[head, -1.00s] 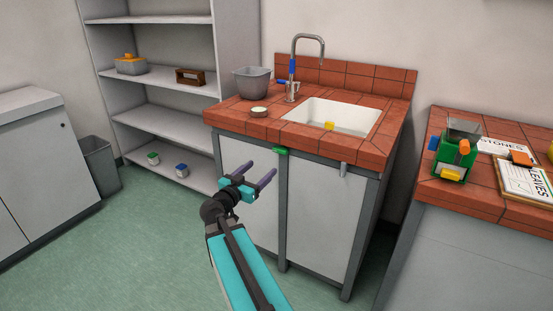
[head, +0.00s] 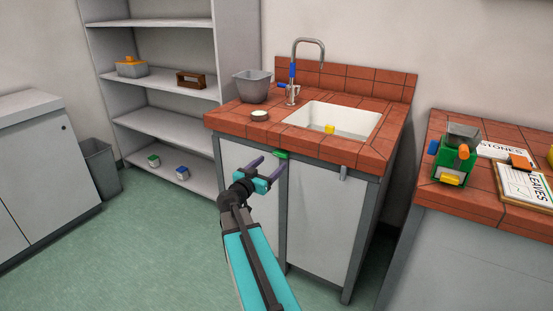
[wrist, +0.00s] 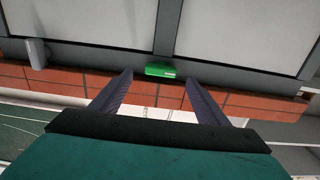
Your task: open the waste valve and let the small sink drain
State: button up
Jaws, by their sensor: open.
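The small white sink (head: 345,116) is set in the red tiled bench top, with a yellow object (head: 330,129) in it; I cannot tell how much water it holds. A green handle (head: 281,154), which may be the waste valve, sits under the bench's front edge above the cabinet doors. It also shows in the wrist view (wrist: 161,70), seen upside down, just beyond and between my fingertips. My gripper (head: 268,161) is open and empty, close in front of the green handle. I see no contact in the wrist view, where my gripper (wrist: 160,77) has a finger either side.
A grey metal latch or hook (head: 344,172) hangs on the right door's top edge. A chrome tap (head: 293,70) with blue parts, a grey bucket (head: 252,86) and a small round dish (head: 260,115) stand on the bench. Another tiled bench (head: 440,192) is at right.

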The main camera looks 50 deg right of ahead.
aim_at(280, 157)
jog(key=x, duration=0.6)
jog(key=shift+d+p, duration=0.3)
jog(key=shift+p, duration=0.05)
jog(key=shift+f, duration=0.1)
jog(key=c, duration=1)
